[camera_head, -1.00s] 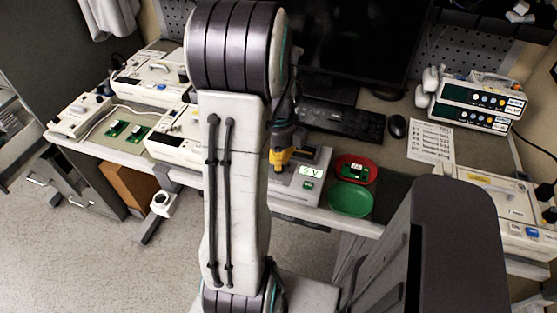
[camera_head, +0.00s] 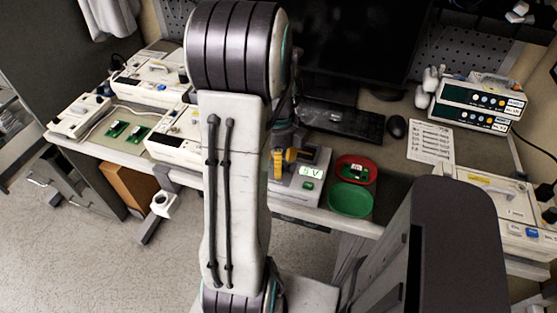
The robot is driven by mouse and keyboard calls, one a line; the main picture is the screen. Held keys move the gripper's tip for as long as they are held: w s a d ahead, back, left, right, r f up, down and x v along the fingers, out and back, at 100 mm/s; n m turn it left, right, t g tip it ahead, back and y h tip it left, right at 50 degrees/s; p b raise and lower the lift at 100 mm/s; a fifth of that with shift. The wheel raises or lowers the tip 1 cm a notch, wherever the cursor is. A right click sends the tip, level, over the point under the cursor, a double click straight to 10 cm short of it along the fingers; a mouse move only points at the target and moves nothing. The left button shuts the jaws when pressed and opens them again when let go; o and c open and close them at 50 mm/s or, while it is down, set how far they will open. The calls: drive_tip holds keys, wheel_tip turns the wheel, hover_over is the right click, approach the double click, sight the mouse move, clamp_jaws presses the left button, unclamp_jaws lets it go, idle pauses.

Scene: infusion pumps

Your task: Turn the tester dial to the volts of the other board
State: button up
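The tester (camera_head: 312,188) is a pale box on the bench, right of my arm, with a lit display (camera_head: 311,171) that seems to read 5 V and a green button below it. My gripper (camera_head: 284,163), with yellow parts, is low over the tester's left side, partly behind my arm. I cannot make out the dial or whether the gripper touches it. A green board (camera_head: 357,171) lies in the red dish (camera_head: 343,163). Two more green boards, a left one (camera_head: 117,128) and a right one (camera_head: 139,133), lie on a mat at the left.
An empty green dish (camera_head: 350,200) sits in front of the red one. A keyboard (camera_head: 343,121), a mouse (camera_head: 397,126) and a printed sheet (camera_head: 431,142) lie behind. White pump units (camera_head: 180,140) stand at the left, others (camera_head: 495,210) at the right.

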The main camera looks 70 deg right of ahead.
drive_tip(key=shift+r+p, duration=2.75)
drive_tip(key=shift+r, duration=0.8)
drive_tip(key=shift+c, duration=0.2)
